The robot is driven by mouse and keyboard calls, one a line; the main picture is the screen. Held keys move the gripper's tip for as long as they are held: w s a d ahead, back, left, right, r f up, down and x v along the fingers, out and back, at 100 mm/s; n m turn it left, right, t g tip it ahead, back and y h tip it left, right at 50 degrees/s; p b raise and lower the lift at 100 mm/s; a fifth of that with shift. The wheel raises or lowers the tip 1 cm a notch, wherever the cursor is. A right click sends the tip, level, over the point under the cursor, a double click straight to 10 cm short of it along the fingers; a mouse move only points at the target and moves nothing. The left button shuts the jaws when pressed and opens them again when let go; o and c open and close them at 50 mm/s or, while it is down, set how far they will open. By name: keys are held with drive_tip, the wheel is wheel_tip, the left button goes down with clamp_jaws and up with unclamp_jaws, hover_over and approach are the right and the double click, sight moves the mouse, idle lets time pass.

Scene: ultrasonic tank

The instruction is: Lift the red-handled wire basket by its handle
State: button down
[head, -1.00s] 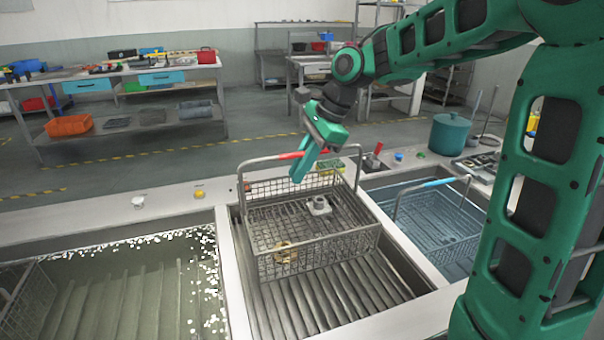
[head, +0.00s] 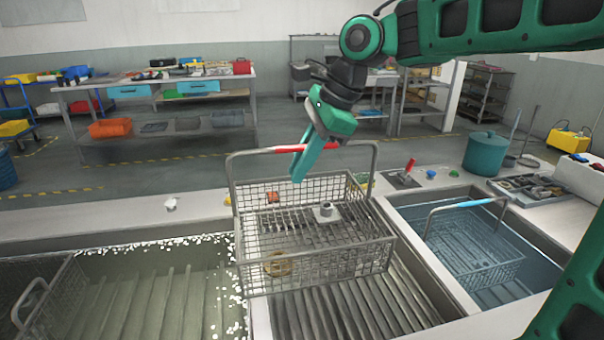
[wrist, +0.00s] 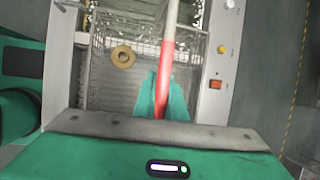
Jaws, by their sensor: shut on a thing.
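The wire basket (head: 320,265) has a tall grey bail with a red grip (head: 282,149). My gripper (head: 303,160) is shut on the red grip from above. In the wrist view the teal fingers (wrist: 162,98) close around the red part of the handle (wrist: 167,62). The basket hangs roughly level above the ribbed middle bay (head: 350,312), overlapping its rims in the head view. Inside it lie a brass ring (head: 279,264), a grey metal fitting (head: 326,212) and a small reddish part (head: 273,196).
A water-filled tank (head: 140,300) with another basket (head: 45,300) is at left. A blue tank at right holds a blue-handled basket (head: 475,262). A red lever (head: 410,164), a teal pot (head: 484,152) and a parts tray (head: 535,188) stand on the counter behind.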

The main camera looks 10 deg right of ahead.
drive_tip(key=shift+r, duration=2.85)
